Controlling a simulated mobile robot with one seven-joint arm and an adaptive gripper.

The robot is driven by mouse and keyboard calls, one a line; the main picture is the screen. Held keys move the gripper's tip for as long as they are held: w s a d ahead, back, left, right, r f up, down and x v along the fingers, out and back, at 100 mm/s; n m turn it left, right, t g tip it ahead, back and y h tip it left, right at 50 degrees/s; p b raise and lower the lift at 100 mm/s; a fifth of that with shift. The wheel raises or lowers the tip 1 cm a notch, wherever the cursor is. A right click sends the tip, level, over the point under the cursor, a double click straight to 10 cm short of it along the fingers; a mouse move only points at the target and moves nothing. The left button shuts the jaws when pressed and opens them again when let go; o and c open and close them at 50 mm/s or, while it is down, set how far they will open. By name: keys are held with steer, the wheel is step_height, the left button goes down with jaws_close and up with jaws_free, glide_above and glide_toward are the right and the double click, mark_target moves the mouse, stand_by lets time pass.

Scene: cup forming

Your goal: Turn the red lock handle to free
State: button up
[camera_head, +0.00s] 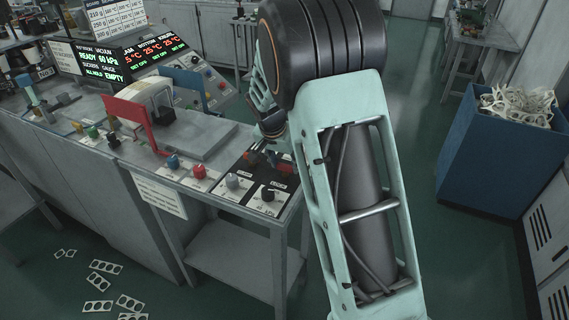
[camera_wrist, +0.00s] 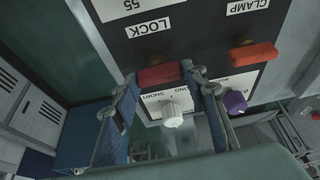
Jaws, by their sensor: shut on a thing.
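The red lock handle (camera_wrist: 159,75) shows in the wrist view on a dark panel, beside a white label reading LOCK, which appears upside down. It lies nearly level in the picture, tilted slightly up to the right. My gripper (camera_wrist: 162,82) has one finger at each end of it and is shut on it. In the head view my arm comes down from the right over the control bench (camera_head: 205,170), and my gripper is largely hidden behind the arm there.
An orange handle (camera_wrist: 253,55) marked CLAMP sits right of the lock handle in the wrist view. A white knob (camera_wrist: 172,116) and a purple knob (camera_wrist: 235,101) are close below. In the head view a blue bin (camera_head: 490,165) of scrap stands right.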

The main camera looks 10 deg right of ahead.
steer(key=n+y+b, duration=0.1)
steer(key=n, duration=0.2)
steer(key=shift+d+t, duration=0.2)
steer(key=shift+t, duration=0.1)
steer(key=n+y, duration=0.2)
steer(key=n, duration=0.3)
steer(key=shift+d+n, duration=0.15)
steer(key=shift+n, duration=0.25)
steer(key=n+y+p, duration=0.1)
steer(key=n+y, duration=0.1)
steer(key=n, duration=0.2)
steer(key=shift+n, duration=0.3)
steer(key=shift+d+n+g+y, duration=0.1)
steer(key=shift+n+g+y, duration=0.3)
steer(key=shift+n, duration=0.6)
steer(key=shift+n+g+y, duration=0.2)
steer(key=shift+n+g, duration=0.3)
steer(key=shift+n, duration=0.5)
steer(key=o, duration=1.2)
steer(key=shift+c, duration=0.2)
steer(key=shift+r, duration=0.1)
steer(key=v, duration=1.1)
steer(key=shift+d+r, duration=0.15)
steer(key=shift+r, duration=0.2)
